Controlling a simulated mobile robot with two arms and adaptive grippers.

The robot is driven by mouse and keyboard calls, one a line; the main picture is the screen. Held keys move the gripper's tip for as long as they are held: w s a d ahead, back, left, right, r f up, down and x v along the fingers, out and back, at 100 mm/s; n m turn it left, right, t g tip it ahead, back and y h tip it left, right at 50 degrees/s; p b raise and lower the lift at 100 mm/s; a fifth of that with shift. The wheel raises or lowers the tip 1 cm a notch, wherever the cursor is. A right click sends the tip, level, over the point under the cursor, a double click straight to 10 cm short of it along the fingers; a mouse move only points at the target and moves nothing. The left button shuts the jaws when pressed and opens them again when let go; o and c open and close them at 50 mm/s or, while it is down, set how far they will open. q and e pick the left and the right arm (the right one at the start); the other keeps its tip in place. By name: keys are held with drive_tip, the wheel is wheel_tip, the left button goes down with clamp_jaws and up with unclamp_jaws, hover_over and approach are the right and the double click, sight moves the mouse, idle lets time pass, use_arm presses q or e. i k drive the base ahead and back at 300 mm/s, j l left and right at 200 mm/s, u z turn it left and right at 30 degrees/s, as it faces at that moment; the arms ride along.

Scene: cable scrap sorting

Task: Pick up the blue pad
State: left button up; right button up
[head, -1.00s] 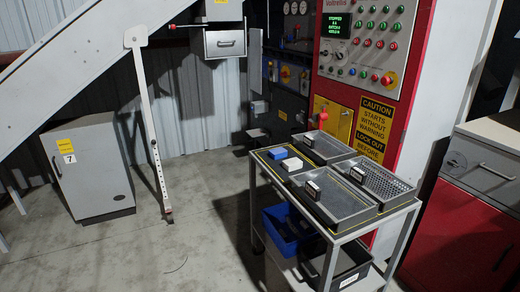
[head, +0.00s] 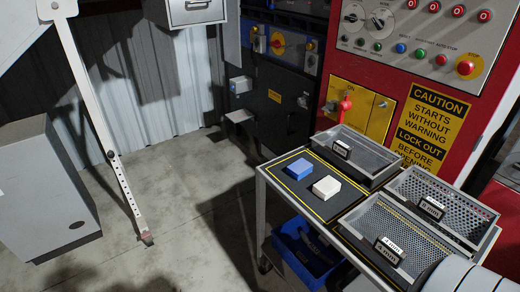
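The blue pad (head: 299,168) lies flat on the dark, yellow-edged mat (head: 313,203) at the left end of the cart top. A white pad (head: 327,187) lies just right of it and nearer to me, with a small gap between them. Nothing covers the blue pad. Neither of my grippers shows. A pale rounded part at the bottom right corner looks like one of my arm links.
Mesh trays stand behind the mat (head: 362,152) and to its right (head: 408,232), (head: 452,200). A blue bin (head: 290,245) sits on the lower shelf. The red control cabinet (head: 455,92) rises behind the cart. Floor (head: 190,230) left of the cart is clear.

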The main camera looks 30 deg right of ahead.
sight(298, 170)
drive_tip(key=i+j+z, duration=0.1)
drive_tip(key=i+z, duration=0.2)
drive_tip(key=i+j+z, duration=0.2)
drive_tip(key=i+z, duration=0.15)
drive_tip(key=i, duration=0.15)
drive_tip(key=i+j+z, duration=0.45)
drive_tip(key=z, duration=0.35)
drive_tip(key=i+j+z, duration=0.2)
drive_tip(key=z, duration=0.25)
drive_tip(key=i+j+z, duration=0.1)
drive_tip(key=z, duration=0.4)
drive_tip(key=j+z, duration=0.5)
drive_tip(key=i+l, duration=0.05)
drive_tip(key=l, duration=0.05)
